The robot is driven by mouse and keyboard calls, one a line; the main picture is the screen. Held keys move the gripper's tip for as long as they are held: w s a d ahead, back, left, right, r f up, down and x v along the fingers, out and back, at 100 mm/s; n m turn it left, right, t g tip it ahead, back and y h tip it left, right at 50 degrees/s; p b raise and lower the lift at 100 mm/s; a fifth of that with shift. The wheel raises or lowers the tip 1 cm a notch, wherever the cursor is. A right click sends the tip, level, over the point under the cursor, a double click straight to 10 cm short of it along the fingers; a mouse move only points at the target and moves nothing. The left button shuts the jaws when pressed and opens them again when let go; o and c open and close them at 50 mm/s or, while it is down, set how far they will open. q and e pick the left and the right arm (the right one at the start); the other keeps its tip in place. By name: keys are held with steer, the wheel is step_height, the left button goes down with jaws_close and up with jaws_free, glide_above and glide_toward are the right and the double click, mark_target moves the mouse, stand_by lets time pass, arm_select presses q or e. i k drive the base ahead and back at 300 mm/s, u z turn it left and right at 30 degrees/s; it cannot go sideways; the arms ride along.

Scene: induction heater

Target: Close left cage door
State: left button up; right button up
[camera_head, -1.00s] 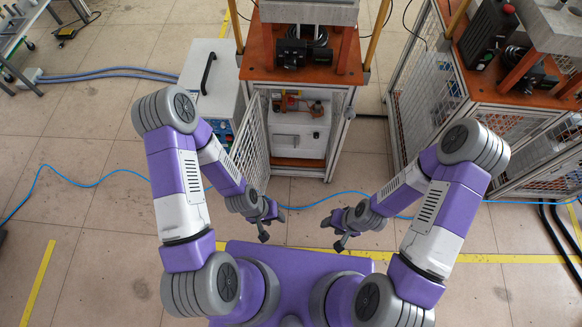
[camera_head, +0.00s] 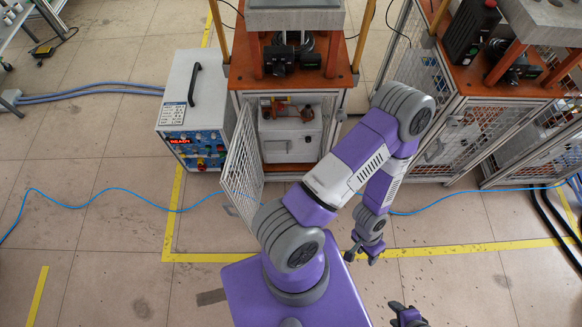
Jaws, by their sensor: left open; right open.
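The left cage door (camera_head: 243,162) is a white wire-mesh panel. It stands swung open on the left front side of the middle cabinet, angled toward me. The cabinet's opening shows a light grey unit (camera_head: 291,138) inside. My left arm reaches across to the right, in front of the cabinet's lower right part and close to the door's lower edge in the picture. My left gripper (camera_head: 362,254) is open and empty, over the floor to the right of the door and apart from it. My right gripper (camera_head: 408,314) is open at the bottom edge, partly cut off.
A white control box (camera_head: 196,105) with a handle and red display stands left of the door. A second mesh-sided cabinet (camera_head: 470,135) stands at the right. A blue cable (camera_head: 120,190) crosses the floor. The left floor is mostly clear.

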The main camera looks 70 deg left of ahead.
mark_target(246, 108)
steer(key=z, duration=0.55)
steer(key=k, duration=1.75)
steer(key=u, duration=1.85)
steer(key=i, duration=0.5)
steer(key=z, duration=1)
steer(key=k, duration=1)
steer(key=u, duration=1.25)
steer(key=i, duration=0.5)
steer(key=u, duration=0.05)
